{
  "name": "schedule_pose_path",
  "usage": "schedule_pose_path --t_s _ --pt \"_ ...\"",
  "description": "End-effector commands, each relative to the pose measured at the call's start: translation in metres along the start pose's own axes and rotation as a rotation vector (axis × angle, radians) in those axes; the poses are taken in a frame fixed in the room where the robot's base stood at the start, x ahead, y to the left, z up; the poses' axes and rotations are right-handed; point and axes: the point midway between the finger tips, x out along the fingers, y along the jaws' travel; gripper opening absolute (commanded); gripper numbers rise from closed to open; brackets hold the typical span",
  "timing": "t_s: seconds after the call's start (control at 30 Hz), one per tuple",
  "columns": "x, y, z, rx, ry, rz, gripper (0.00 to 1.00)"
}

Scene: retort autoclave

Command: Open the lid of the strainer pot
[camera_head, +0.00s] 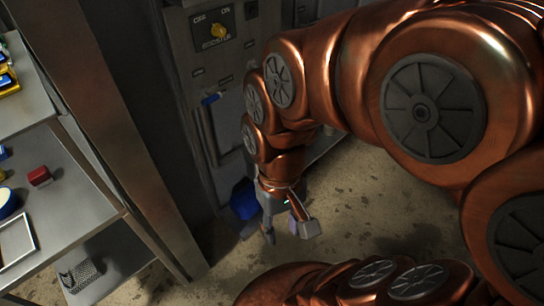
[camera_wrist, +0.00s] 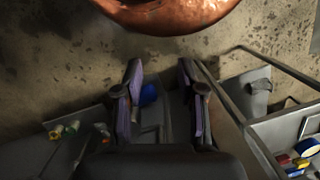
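I cannot make out a strainer pot or its lid for certain in either view. My gripper (camera_head: 288,234) hangs pointing down at the middle of the head view, above the stained floor. In the wrist view my gripper (camera_wrist: 159,75) has its two purple-padded fingers apart with nothing held between them. A blue object (camera_head: 243,200) is low beside the cabinet, left of my gripper in the head view. It also shows beyond the fingers in the wrist view (camera_wrist: 149,95), partly hidden by the left finger.
A metal shelf (camera_head: 75,215) at the left holds a red block (camera_head: 39,176) and other small items. A dark grey patterned piece (camera_head: 80,274) lies on its lower level. A grey cabinet with a yellow switch (camera_head: 218,31) stands behind. Floor (camera_head: 385,215) is clear at the right.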

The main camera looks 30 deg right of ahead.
Motion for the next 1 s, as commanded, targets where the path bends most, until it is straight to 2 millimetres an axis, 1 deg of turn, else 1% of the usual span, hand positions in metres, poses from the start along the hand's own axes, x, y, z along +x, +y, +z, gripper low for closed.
schedule_pose_path --t_s 0.03,0.2,0.27,0.4,0.47,0.6,0.67,0.8,0.87,0.9,0.97,1.0 --pt "0.014 -0.007 -0.009 0.043 -0.018 -0.032 0.39" --pt "0.041 -0.038 -0.04 0.251 -0.11 -0.169 0.39" --pt "0.049 -0.049 -0.054 0.33 -0.147 -0.221 0.39" --pt "0.065 -0.07 -0.087 0.52 -0.246 -0.336 0.39" --pt "0.071 -0.077 -0.102 0.601 -0.295 -0.385 0.39" --pt "0.085 -0.09 -0.14 0.788 -0.417 -0.492 0.39" --pt "0.09 -0.093 -0.158 0.868 -0.472 -0.538 0.39" --pt "0.104 -0.094 -0.203 1.055 -0.612 -0.64 0.39" --pt "0.109 -0.091 -0.223 1.132 -0.673 -0.684 0.39" --pt "0.114 -0.089 -0.237 1.183 -0.718 -0.711 0.39" --pt "0.12 -0.084 -0.257 1.258 -0.787 -0.751 0.39" --pt "0.125 -0.079 -0.27 1.306 -0.836 -0.777 0.39"
